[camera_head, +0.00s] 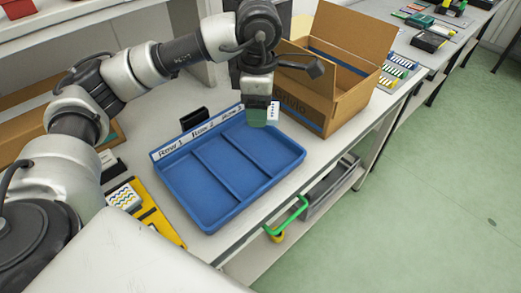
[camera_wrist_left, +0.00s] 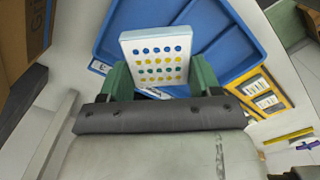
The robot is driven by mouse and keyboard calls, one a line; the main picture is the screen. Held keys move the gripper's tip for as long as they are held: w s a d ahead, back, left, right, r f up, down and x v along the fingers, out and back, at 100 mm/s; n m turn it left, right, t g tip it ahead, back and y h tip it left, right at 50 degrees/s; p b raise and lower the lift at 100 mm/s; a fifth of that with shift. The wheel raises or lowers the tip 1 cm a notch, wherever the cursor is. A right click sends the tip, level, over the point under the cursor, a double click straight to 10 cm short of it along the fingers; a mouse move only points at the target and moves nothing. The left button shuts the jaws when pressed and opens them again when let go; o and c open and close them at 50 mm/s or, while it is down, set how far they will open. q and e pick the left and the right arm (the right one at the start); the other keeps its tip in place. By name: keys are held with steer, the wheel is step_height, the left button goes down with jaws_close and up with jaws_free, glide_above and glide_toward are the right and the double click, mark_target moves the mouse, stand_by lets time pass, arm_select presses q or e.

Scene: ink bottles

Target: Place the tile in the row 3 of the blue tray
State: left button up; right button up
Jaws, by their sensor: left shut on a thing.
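The blue tray (camera_head: 212,217) lies on the white table, split by dividers into three long compartments. In the left wrist view the tile (camera_wrist_left: 156,60) is white with rows of blue, yellow and green dots, held upright between the green fingers. The tray (camera_wrist_left: 235,35) shows behind it. All compartments look empty.
An open cardboard box (camera_head: 345,85) stands close to the tray's right far side. A yellow holder (camera_head: 160,222) with patterned tiles lies left of the tray. A small black block (camera_head: 194,118) stands behind the tray. A green handle (camera_head: 290,215) is below the table's front edge.

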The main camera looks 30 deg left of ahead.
arm_select(q)
steer(key=r+n, duration=0.1)
steer(key=n, duration=0.1)
steer(key=w+r+n, duration=0.1)
steer(key=n, duration=0.1)
steer(key=a+r+n+b, duration=0.1)
steer(key=n, duration=0.1)
steer(key=shift+w+r+n, duration=0.15)
steer(key=shift+r+n, duration=0.15)
steer(key=shift+n, duration=0.1)
steer(key=shift+w+a+r+n, duration=0.15)
steer(key=shift+r+n, duration=0.45)
steer(key=shift+n, duration=0.5)
steer(key=shift+f, duration=0.1)
steer(key=b, duration=0.2)
glide_above(257, 149)
steer(key=shift+n, duration=0.3)
step_height(257, 149, down, 13)
steer(key=shift+r, duration=0.15)
steer(key=shift+f+p, duration=0.3)
steer(key=shift+f, duration=2.15)
